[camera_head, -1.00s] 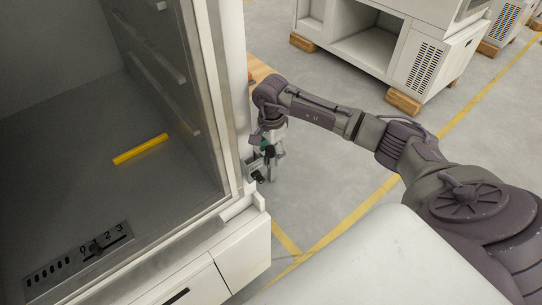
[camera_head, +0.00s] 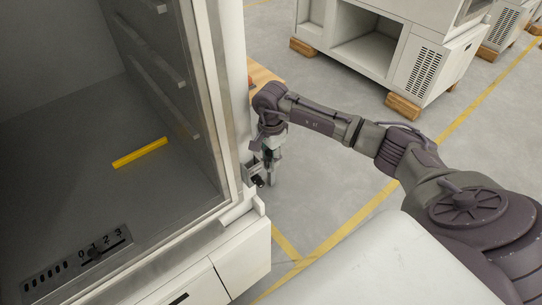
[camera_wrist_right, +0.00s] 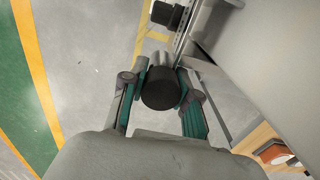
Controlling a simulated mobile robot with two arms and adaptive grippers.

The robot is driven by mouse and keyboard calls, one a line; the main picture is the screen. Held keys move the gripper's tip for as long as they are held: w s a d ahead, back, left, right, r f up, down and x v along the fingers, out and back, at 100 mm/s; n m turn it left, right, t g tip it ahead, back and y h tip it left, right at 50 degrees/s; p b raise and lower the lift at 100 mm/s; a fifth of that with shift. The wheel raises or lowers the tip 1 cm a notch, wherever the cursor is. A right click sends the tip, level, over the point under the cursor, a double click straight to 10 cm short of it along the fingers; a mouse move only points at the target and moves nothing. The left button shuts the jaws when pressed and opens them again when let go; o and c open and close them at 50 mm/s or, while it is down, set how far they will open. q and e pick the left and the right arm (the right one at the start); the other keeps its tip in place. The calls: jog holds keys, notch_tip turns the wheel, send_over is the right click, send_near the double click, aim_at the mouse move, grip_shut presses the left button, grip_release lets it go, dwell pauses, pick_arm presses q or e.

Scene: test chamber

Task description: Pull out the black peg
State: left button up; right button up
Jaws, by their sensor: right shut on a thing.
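The black peg (camera_wrist_right: 160,88) shows in the right wrist view as a dark round cylinder, end toward the camera, between the two fingers. My right gripper (camera_wrist_right: 162,98) is shut on it, with a green-sided finger on each side. In the head view my right gripper (camera_head: 269,174) points down beside the small metal bracket (camera_head: 250,170) on the cabinet's edge. The peg is hard to make out there, and I cannot tell how far it sits in the bracket. My left gripper is not in view.
The white cabinet (camera_head: 240,262) with a glass front stands at left, close to my right gripper. A yellow bar (camera_head: 140,153) lies inside it. Another black part (camera_wrist_right: 167,14) shows near the bracket in the wrist view.

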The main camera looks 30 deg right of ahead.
grip_shut()
jog(key=shift+r, duration=0.7)
jog(key=shift+r+p, duration=0.2)
jog(key=shift+p, duration=0.15)
jog(key=shift+r+p, duration=1.15)
jog(key=shift+r, duration=1.15)
jog(key=shift+r, duration=0.1)
jog(key=shift+r+p, duration=0.55)
jog(key=shift+r, duration=0.9)
